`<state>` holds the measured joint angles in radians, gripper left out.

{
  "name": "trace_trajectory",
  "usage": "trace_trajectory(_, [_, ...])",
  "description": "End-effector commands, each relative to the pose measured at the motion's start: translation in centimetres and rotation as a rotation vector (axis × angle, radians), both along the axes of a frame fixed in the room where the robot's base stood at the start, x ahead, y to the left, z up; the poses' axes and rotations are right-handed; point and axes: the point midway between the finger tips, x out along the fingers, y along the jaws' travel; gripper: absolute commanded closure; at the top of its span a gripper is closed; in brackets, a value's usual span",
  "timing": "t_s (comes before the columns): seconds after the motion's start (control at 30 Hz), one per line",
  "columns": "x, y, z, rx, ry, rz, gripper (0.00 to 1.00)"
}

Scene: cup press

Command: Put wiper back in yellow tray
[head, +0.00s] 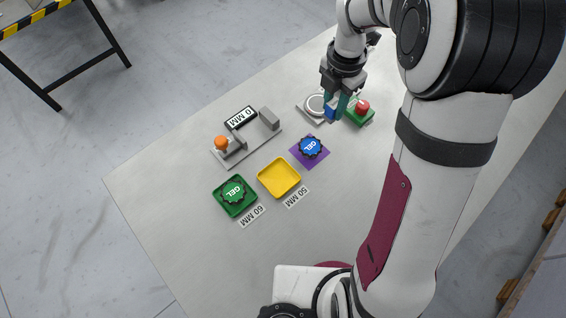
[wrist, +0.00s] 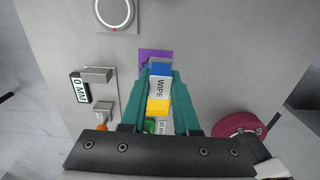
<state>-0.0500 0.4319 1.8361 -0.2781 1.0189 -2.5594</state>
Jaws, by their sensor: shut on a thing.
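My gripper (head: 337,108) is shut on the wiper (head: 330,113), whose blue part shows between the teal fingers. In the wrist view the wiper (wrist: 160,88) has a blue end and a white label reading "WIPE", and my gripper (wrist: 159,80) has a finger on each side of it. The yellow tray (head: 279,177) is empty and lies left of and nearer than the gripper, between the purple mat and the green tray. Yellow also shows below the label in the wrist view; I cannot tell whether it is tray or wiper.
A blue gel cap (head: 311,147) sits on the purple mat (head: 300,160). A green gel cap (head: 234,190) sits in the green tray. A grey fixture with an orange knob (head: 222,143) stands at left. A round white-ringed disc (head: 314,103) and a red button (head: 362,106) flank the gripper.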

Motion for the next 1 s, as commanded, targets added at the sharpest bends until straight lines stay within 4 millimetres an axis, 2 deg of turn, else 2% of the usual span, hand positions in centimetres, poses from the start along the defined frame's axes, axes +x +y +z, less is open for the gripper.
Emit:
trace_trajectory(0.03, [-2.6,0.0,0.2,0.001,0.0,0.004,1.0])
trace_trajectory(0.1, [-6.0,-0.2,0.0,0.001,-0.001,0.009,1.0])
trace_trajectory(0.2, [-9.6,-0.3,-0.3,0.003,-0.003,0.014,1.0])
trace_trajectory(0.3, [-11.5,-0.1,-0.7,0.003,-0.002,0.016,1.0])
trace_trajectory(0.37, [-11.8,0.7,-1.3,0.004,0.0,0.02,1.0])
trace_trajectory(0.6, [-11.2,7.9,-5.7,0.002,0.005,0.025,1.0])
trace_trajectory(0.7, [-11.0,10.1,-7.0,0.002,0.004,0.021,1.0])
trace_trajectory(0.83, [-10.8,11.2,-8.3,0.002,0.004,0.016,1.0])
trace_trajectory(1.0, [-10.8,11.3,-11.4,0.002,0.004,0.015,1.0])
